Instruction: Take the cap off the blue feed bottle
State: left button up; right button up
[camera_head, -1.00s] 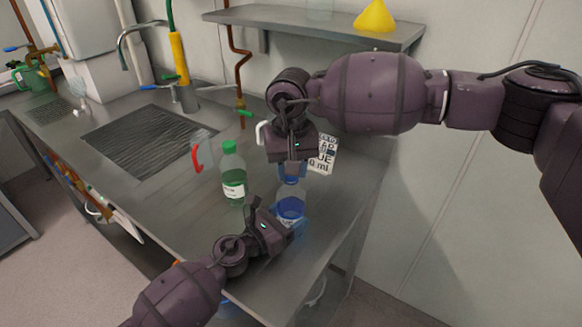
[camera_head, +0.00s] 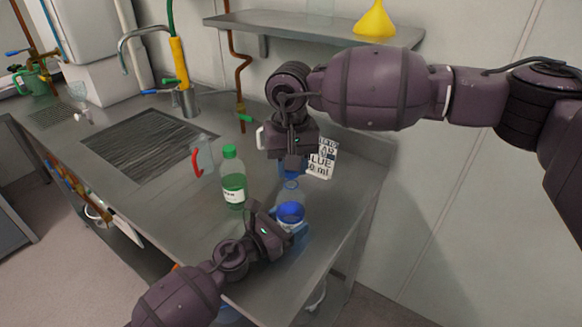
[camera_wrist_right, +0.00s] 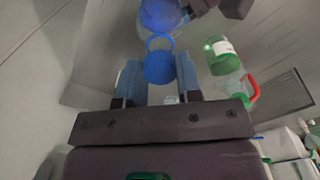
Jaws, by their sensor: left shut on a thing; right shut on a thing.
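The blue feed bottle (camera_head: 291,214) stands upright near the front right of the steel counter; its clear neck shows open at the top. It also shows at the top of the right wrist view (camera_wrist_right: 158,14). My left gripper (camera_head: 284,230) is shut on the bottle's body from the front left. My right gripper (camera_head: 292,168) points down over the bottle and is shut on the blue cap (camera_wrist_right: 159,68). The cap is just above the neck and apart from it. In the head view the fingers partly hide the cap.
A green-capped bottle (camera_head: 233,178) stands left of the blue bottle, with a red-handled clear jug (camera_head: 202,156) behind it. A label card (camera_head: 321,160) stands behind my right gripper. A shelf (camera_head: 300,27) with a yellow funnel (camera_head: 375,20) hangs above.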

jog(key=shift+r, duration=0.1)
dwell(0.3)
jog(key=shift+r, duration=2)
pick_arm(q)
jog(key=o, duration=1.8)
